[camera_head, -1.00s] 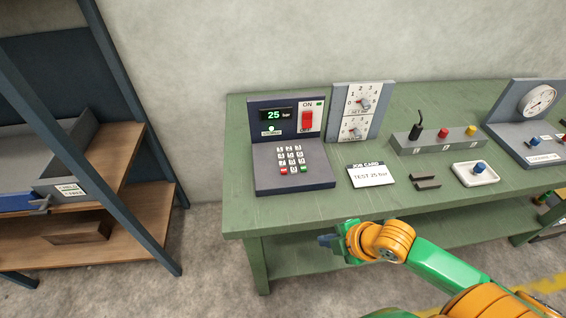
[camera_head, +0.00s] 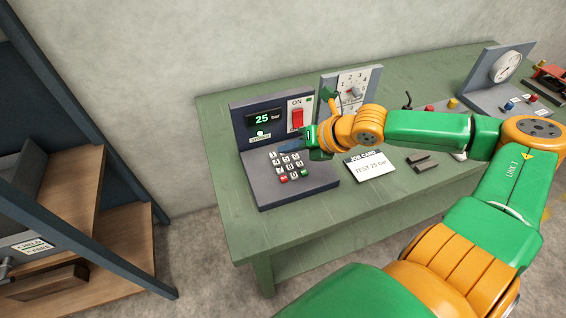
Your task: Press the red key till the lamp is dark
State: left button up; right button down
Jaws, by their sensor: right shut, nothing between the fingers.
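The grey console (camera_head: 262,190) stands at the left end of the green bench. Its sloped face holds a keypad with a red key (camera_head: 283,179) at the front left and a green key (camera_head: 307,173) at the front right. The display (camera_head: 263,119) reads 25 bar. A small lamp (camera_head: 260,132) below it looks pale green and lit, above a small label. My right gripper (camera_head: 285,147) is shut and empty. It hangs over the back of the keypad, behind the red key in the picture, and hides part of the upper keys. The red key is uncovered. My left gripper is out of view.
A red ON switch (camera_head: 297,118) is on the console's upright panel, close to my right gripper. A dial panel (camera_head: 340,85) stands behind my forearm. A job card (camera_head: 369,167) and dark blocks (camera_head: 421,161) lie to the right. A shelf (camera_head: 75,190) stands at left.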

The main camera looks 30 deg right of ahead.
aim_at(284, 179)
jog(key=f+b, duration=0.8)
jog(key=f, duration=0.1)
jog(key=shift+w+a+b, duration=0.1)
jog(key=shift+w+b, duration=0.15)
jog(key=shift+b, duration=0.15)
dwell(1.5)
jog(key=shift+f+b, duration=0.35)
jog(key=shift+f, duration=0.05)
jog(key=shift+f+b, duration=0.45)
dwell(0.4)
jog(key=shift+r, duration=0.15)
jog(key=shift+r+p, duration=0.75)
jog(key=shift+p, duration=0.1)
